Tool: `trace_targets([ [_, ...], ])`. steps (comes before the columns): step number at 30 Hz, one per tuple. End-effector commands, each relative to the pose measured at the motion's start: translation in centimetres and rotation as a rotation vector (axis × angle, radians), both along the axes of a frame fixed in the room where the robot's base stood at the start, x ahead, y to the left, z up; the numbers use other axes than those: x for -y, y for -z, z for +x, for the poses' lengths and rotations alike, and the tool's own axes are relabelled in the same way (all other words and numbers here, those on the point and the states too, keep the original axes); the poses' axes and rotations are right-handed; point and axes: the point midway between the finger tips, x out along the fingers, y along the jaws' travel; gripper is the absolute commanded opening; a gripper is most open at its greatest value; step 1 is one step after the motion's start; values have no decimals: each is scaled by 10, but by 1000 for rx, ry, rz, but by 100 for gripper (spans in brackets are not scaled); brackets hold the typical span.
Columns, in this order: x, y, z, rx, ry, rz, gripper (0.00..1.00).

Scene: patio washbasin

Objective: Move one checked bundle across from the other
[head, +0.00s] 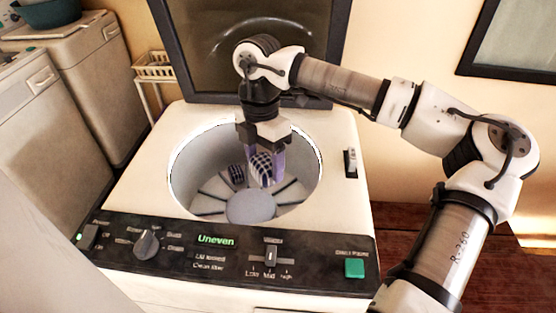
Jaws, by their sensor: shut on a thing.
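The top-loading washer (336,200) stands open, and its grey drum (196,172) holds two dark-and-white checked bundles. My gripper (264,167) reaches down into the drum from above, its purple fingers shut on the right checked bundle (262,167). The fingers hide part of that bundle, and I cannot tell whether it touches the drum floor. The other checked bundle (236,174) is just to its left, in the back part of the drum. The finned round plate (251,206) at the drum's bottom is bare in front of them. The washer's display (215,240) reads "Uneven".
The drum's rim surrounds my gripper. The dark raised lid (205,60) stands behind it. The control panel (190,258) has a knob, a slider and a green button (354,268). A white rack (154,68) and another appliance (75,85) stand at left.

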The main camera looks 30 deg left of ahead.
Motion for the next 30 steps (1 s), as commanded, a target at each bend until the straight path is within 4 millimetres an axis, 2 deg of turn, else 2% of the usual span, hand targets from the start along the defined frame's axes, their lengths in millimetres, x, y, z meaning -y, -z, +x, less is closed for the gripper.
trace_targets([
  [4, -1, 4, -2, -2, 10, -1, 34],
  [8, -1, 16, -2, -2, 10, -2, 34],
  [30, -1, 105, -2, -2, 8, -1, 34],
])
